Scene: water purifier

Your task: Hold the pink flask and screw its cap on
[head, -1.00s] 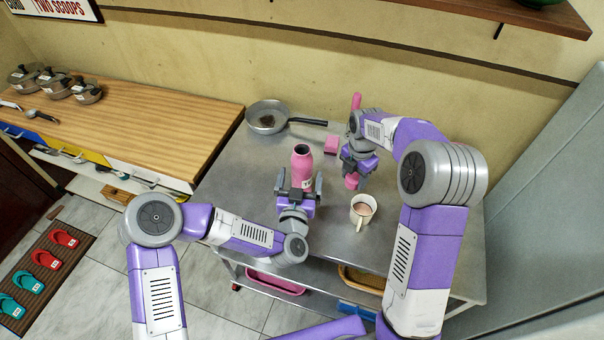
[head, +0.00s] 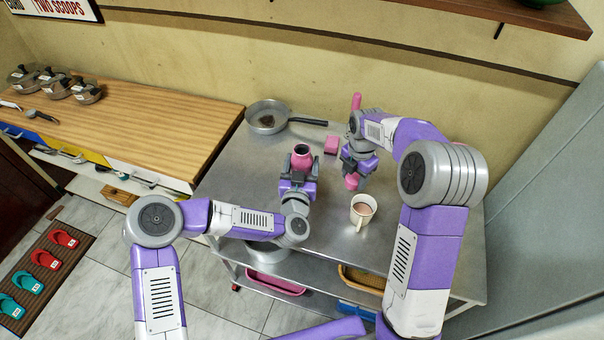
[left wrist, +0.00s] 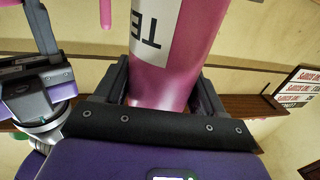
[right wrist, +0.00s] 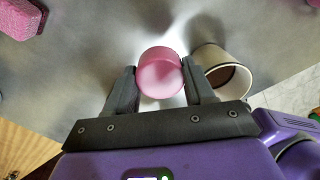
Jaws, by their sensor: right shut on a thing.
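The pink flask (head: 302,161) stands on the metal table with its dark open mouth up. It fills the middle of the left wrist view (left wrist: 170,60), where part of its black lettering shows. My left gripper (head: 298,186) has one finger on each side of the flask's body; whether they press on it is unclear. My right gripper (head: 354,176) is shut on the pink cap (head: 351,182), held above the table to the right of the flask and apart from it. The cap also shows between the fingers in the right wrist view (right wrist: 160,74).
A white mug (head: 363,210) with brown contents stands close to the right gripper. A pink block (head: 331,145) lies behind, between the arms. A frying pan (head: 268,117) sits at the back left. The table's front right is clear.

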